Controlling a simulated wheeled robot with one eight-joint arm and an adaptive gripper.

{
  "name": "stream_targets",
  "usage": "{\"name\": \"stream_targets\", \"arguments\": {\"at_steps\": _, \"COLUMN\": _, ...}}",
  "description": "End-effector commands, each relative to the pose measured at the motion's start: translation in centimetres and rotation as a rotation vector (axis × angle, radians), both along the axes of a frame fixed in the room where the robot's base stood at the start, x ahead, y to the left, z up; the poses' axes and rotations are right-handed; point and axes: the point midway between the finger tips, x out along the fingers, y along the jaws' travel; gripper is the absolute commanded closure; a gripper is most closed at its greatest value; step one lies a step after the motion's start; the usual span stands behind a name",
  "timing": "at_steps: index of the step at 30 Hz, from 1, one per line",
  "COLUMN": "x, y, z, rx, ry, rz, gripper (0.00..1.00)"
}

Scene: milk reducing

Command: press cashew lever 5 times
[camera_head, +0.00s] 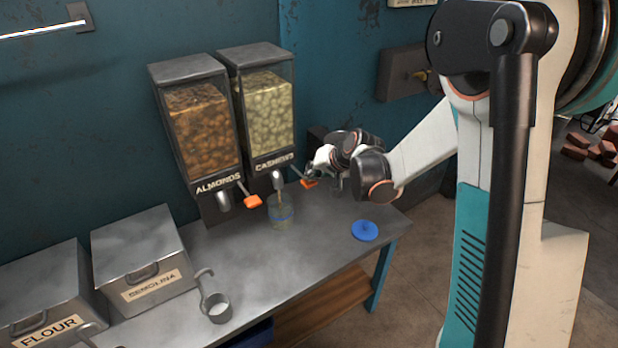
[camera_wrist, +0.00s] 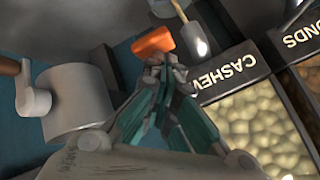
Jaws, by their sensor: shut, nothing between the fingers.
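The cashew dispenser (camera_head: 266,105) stands against the wall with pale nuts behind its clear front. Its orange lever (camera_head: 309,183) sticks out at the lower right. The lever also shows in the wrist view (camera_wrist: 153,42), right at my fingertips. My gripper (camera_wrist: 165,72) is shut and empty, its tips touching or nearly touching the lever; contact is unclear. In the head view my wrist partly hides the fingers. A glass jar (camera_head: 281,213) stands under the cashew spout (camera_head: 277,181), with its contents hard to make out.
The almond dispenser (camera_head: 203,130) with its own orange lever (camera_head: 252,201) stands to the left. A blue lid (camera_head: 365,230) lies on the metal table (camera_head: 260,262) at right. A metal scoop (camera_head: 216,307), a semolina box (camera_head: 145,262) and a flour box (camera_head: 50,295) are at left.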

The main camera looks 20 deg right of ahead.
Motion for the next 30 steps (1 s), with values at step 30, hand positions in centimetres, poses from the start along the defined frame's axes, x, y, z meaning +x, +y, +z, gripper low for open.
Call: {"name": "stream_targets", "arguments": {"at_steps": 30, "x": 0.0, "y": 0.0, "z": 2.0, "rx": 0.000, "ry": 0.001, "rz": 0.001, "gripper": 1.00}}
